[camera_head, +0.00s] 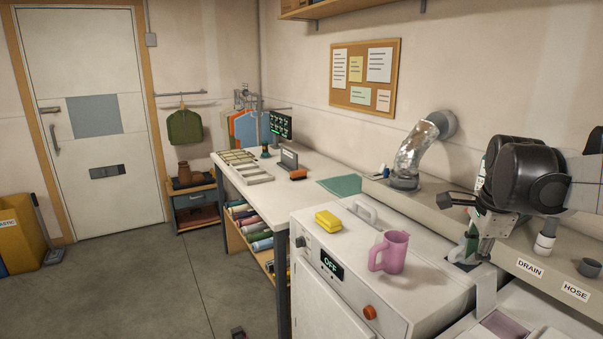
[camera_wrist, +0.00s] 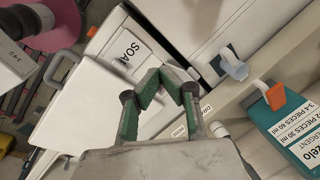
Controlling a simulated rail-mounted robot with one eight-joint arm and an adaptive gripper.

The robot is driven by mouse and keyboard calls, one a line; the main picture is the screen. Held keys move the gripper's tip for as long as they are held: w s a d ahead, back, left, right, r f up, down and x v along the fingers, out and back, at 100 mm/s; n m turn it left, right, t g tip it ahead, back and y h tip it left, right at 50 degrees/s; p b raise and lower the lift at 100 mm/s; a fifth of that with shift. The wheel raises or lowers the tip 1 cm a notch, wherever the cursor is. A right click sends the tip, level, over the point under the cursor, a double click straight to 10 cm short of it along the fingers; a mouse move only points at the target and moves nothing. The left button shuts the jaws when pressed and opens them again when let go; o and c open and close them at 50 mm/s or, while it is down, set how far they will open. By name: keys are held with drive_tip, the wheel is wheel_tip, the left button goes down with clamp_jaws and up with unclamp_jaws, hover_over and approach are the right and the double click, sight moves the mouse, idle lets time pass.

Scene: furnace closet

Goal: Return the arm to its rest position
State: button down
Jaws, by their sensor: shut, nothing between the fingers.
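My arm (camera_head: 540,175) reaches in from the right edge in the head view, its dark wrist bent over the right end of the machines. My gripper (camera_head: 470,258) points down near the back right corner of the white machine. It is shut and empty. In the wrist view its green-padded fingers (camera_wrist: 164,78) come together at the tips over pale panels, with a SOAP label (camera_wrist: 125,48) just beyond. I cannot tell whether the fingertips touch any surface below.
A pink pitcher (camera_head: 394,252) and a yellow sponge (camera_head: 328,221) stand on the white machine (camera_head: 345,290). A ledge labelled DRAIN and HOSE (camera_head: 550,273) runs beneath my arm. A teal detergent box (camera_wrist: 290,125) is close on the wrist view's right. The floor (camera_head: 150,285) at left is mostly open.

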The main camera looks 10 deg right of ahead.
drive_tip(key=s+a+f+n+t, duration=0.2)
drive_tip(key=s+a+n, duration=0.4)
drive_tip(key=a+n, duration=0.4)
drive_tip(key=s+a+f+n+t, duration=0.2)
drive_tip(key=s+a+f+n, duration=0.1)
drive_tip(key=s+a+n, duration=0.4)
drive_tip(key=a+n, duration=0.3)
drive_tip(key=a, duration=0.2)
drive_tip(key=shift+s+a+f+t+y+b, duration=0.2)
drive_tip(key=shift+s+a+t+y+b, duration=0.1)
drive_tip(key=shift+a+y, duration=0.1)
